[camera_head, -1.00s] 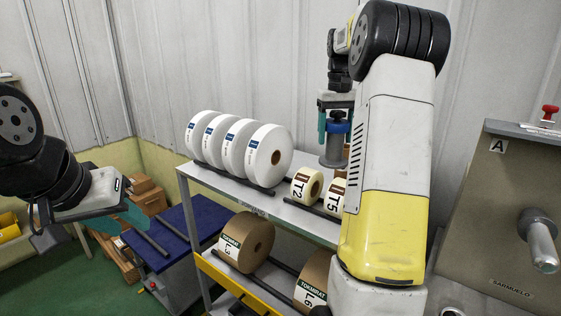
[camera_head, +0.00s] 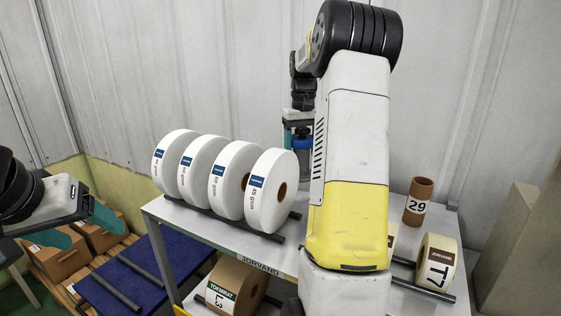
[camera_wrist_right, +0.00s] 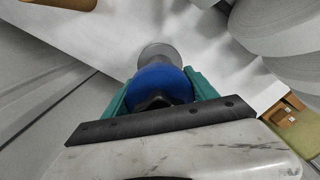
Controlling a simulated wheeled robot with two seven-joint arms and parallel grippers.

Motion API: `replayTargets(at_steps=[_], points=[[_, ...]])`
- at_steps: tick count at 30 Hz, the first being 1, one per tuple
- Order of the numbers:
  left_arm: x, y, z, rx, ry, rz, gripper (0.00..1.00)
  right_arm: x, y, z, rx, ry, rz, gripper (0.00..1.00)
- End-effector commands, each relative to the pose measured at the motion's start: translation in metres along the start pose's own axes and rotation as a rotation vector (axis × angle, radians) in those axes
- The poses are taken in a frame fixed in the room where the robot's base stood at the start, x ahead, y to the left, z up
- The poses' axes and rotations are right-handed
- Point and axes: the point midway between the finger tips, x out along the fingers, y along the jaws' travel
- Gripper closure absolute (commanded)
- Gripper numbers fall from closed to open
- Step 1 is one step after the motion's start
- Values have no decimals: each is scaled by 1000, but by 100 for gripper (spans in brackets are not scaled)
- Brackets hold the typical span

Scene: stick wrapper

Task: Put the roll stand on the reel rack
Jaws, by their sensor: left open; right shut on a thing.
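My right gripper (camera_wrist_right: 160,92) is shut on the roll stand, with its teal fingers on either side of the blue top (camera_wrist_right: 158,80) in the right wrist view. A round grey end of the stand (camera_wrist_right: 160,55) shows beyond it. In the head view the roll stand (camera_head: 303,158) hangs upright behind the reel rack's top shelf (camera_head: 222,236), partly hidden by my right arm. The arm hides whether its lower end touches anything. My left gripper (camera_head: 82,226) is open and empty at the left, beside the rack.
Several white rolls (camera_head: 240,185) stand on bars on the top shelf. A brown tube marked 29 (camera_head: 418,205) and a T7 roll (camera_head: 440,265) stand at its right. A brown roll (camera_head: 238,285) sits below. A blue table (camera_head: 120,290) with bars and cardboard boxes (camera_head: 62,262) are left.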

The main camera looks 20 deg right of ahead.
Motion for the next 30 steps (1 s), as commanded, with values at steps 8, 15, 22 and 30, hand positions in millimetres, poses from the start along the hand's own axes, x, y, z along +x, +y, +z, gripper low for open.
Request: replayTargets(at_steps=[8, 15, 22, 30], points=[[0, 0, 0, 0, 0, 0, 28, 32, 0, 0, -1, 0, 0, 100], [0, 0, 0, 0, 0, 0, 28, 35, 0, 0, -1, 3, 0, 100], [0, 0, 0, 0, 0, 0, 28, 39, 0, 0, -1, 0, 0, 22], [0, 0, 0, 0, 0, 0, 28, 39, 0, 0, -1, 0, 0, 12]])
